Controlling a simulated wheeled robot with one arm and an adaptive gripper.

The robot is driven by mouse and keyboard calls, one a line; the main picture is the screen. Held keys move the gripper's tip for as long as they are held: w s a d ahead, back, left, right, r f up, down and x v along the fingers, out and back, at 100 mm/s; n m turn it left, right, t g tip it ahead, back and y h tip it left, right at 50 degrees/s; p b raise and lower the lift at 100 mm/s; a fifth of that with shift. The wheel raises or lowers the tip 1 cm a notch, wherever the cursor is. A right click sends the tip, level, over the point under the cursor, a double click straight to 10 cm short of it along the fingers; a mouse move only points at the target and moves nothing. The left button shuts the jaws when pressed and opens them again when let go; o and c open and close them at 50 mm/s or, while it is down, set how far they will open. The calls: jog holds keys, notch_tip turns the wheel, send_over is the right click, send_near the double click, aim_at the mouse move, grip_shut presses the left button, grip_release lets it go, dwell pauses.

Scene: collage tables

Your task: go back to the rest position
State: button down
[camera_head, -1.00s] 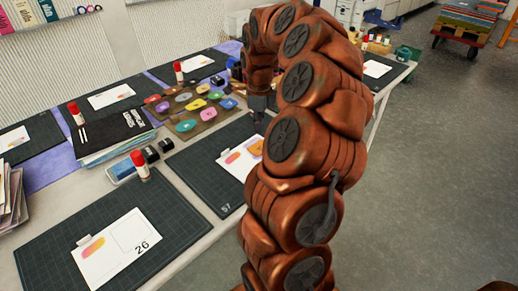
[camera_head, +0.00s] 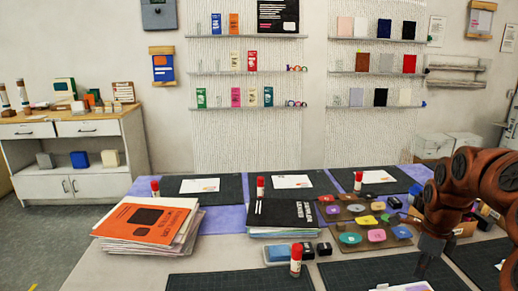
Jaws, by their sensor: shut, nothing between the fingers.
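My gripper (camera_head: 424,268) hangs at the lower right of the head view, at the end of my copper-coloured arm. It points down over the near side of the table, in front of the board of coloured pieces (camera_head: 350,239). Its fingers are small and dark here, and no object shows between them. A white card (camera_head: 408,287) on a dark mat lies just below it, cut off by the bottom edge.
The collage table (camera_head: 110,266) holds an orange-topped stack (camera_head: 148,222), a black-topped stack (camera_head: 283,213), a blue ink pad (camera_head: 277,255) and a red-capped glue stick (camera_head: 296,262). A cabinet (camera_head: 70,155) stands at left. Wall shelves (camera_head: 246,107) hang behind.

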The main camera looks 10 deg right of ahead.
jog(key=s+a+r+n+p, duration=0.2)
jog(key=s+a+r+n, duration=0.15)
jog(key=a+n, duration=0.45)
jog(key=s+a+r+n+p, duration=0.3)
jog(key=a+r+n, duration=0.2)
jog(key=a, duration=0.5)
jog(key=s+a+r+n+g+p, duration=0.1)
jog(key=s+a+n+p, duration=0.1)
jog(key=s+a+n, duration=0.3)
jog(key=s+a+n+g+p, duration=0.1)
jog(key=s+a+n+p, duration=0.2)
jog(key=s+n, duration=0.6)
jog(key=s+a, duration=0.2)
jog(key=s, duration=0.1)
jog(key=shift+s+r, duration=0.4)
